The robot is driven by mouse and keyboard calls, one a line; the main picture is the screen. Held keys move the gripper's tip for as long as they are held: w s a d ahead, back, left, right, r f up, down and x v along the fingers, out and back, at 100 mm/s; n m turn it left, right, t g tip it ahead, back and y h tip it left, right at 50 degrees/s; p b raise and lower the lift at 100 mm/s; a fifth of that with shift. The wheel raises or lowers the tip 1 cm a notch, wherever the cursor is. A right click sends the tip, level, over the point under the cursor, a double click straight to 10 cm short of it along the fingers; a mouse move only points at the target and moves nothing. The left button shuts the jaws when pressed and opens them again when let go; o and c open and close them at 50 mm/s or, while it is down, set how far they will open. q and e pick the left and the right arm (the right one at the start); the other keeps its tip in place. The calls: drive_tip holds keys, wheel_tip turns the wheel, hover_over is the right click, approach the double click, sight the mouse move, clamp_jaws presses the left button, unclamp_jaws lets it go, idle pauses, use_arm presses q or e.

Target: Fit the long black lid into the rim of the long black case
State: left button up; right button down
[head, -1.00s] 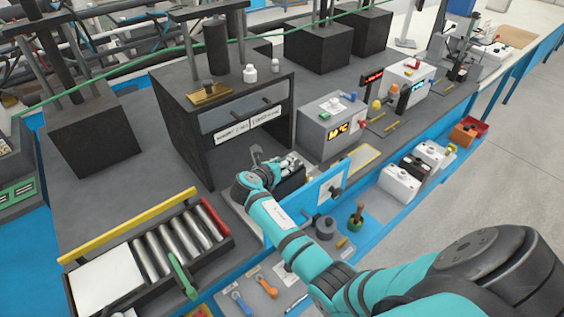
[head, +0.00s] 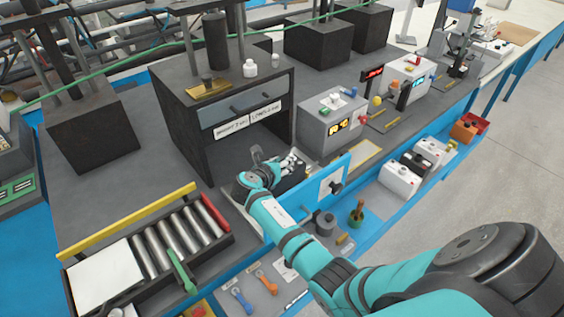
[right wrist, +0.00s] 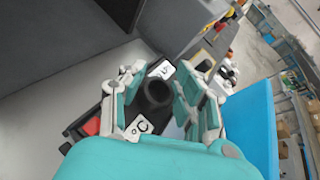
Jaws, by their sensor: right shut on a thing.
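My right gripper (head: 276,172) is in front of the open dark cabinet in the head view. In the right wrist view its fingers (right wrist: 166,98) are closed around a round black grip on a long black piece (right wrist: 116,103), which looks like the lid. White labelled patches and a red patch show beside or on this piece. In the head view my gripper hides most of it, and only a dark part (head: 292,178) shows. I cannot clearly tell the long black case from the lid, or whether they touch. My left gripper is not in view.
The dark cabinet (head: 178,125) stands just behind my right gripper. A blue upright panel (head: 309,203) is close on the right. A roller tray (head: 218,262) with a yellow bar lies to the left. A grey box with a lit display (head: 318,128) stands further right.

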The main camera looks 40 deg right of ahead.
drive_tip(key=c, duration=0.9)
unclamp_jaws()
drive_tip(key=shift+s+f, duration=0.1)
drive_tip(key=shift+f, duration=0.1)
drive_tip(key=shift+o, duration=0.2)
drive_tip(key=shift+a, duration=0.1)
drive_tip(key=v, duration=1.2)
drive_tip(key=shift+r, duration=0.15)
drive_tip(key=shift+d, duration=0.3)
